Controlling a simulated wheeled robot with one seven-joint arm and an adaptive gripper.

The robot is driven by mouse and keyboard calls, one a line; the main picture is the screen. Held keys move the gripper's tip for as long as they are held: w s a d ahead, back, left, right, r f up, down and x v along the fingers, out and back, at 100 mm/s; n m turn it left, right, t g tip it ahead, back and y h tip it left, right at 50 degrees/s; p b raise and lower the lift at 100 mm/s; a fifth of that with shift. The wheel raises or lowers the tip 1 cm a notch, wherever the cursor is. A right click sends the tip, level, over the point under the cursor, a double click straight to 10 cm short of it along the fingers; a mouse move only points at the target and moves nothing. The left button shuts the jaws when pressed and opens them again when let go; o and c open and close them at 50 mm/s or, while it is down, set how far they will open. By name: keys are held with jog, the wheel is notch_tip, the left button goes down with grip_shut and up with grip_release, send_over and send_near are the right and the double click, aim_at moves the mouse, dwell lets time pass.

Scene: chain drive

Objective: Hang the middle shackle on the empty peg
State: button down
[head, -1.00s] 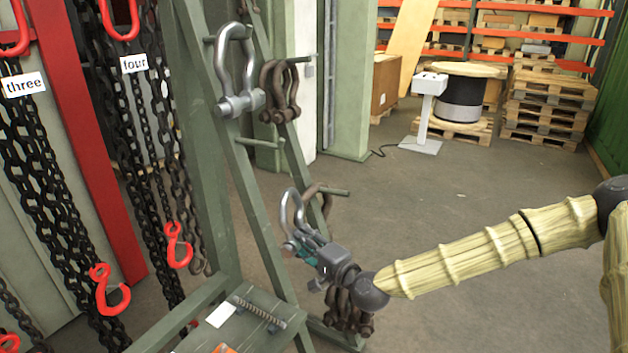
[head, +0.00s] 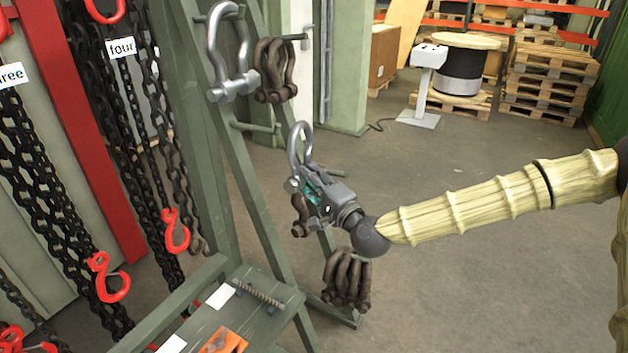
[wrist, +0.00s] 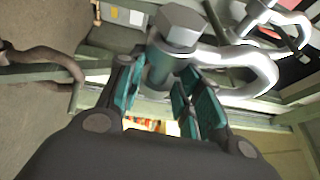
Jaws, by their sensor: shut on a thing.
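My gripper (head: 312,186) is shut on a silver shackle (head: 299,146) beside the green rack. Its bow points up in the head view. In the wrist view the bolt head (wrist: 181,25) sits above the fingers (wrist: 160,95), and the bow (wrist: 268,72) reaches right. A short green peg (head: 256,127) on the rack carries nothing, and lies up and left of the held shackle in the head view. Another silver shackle (head: 229,50) and a brown one (head: 275,68) hang above it. The lower peg behind my gripper is largely hidden.
A brown shackle (head: 299,216) shows partly behind my gripper. Several brown shackles (head: 347,278) hang at the rack's foot. A green shelf (head: 262,308) holds a threaded rod. Black chains (head: 150,125) with red hooks hang left.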

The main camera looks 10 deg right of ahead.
jog(key=shift+w+a+f+p, duration=0.1)
jog(key=shift+w+a+p, duration=0.05)
jog(key=shift+w+a, duration=0.4)
jog(key=shift+w+a+r+p, duration=0.1)
jog(key=shift+w+a+p, duration=0.15)
jog(key=shift+a, duration=0.45)
jog(key=shift+w+a+f+p, duration=0.1)
jog(key=shift+w+a, duration=0.4)
jog(key=shift+a, duration=0.15)
jog(key=w+a+f, duration=0.1)
jog(key=w+a, duration=0.3)
jog(key=a, duration=0.1)
jog(key=shift+a+b, duration=0.3)
jog(key=shift+b, duration=0.05)
dwell(0.4)
jog(key=shift+w, duration=0.1)
dwell(0.4)
jog(key=shift+f, duration=0.1)
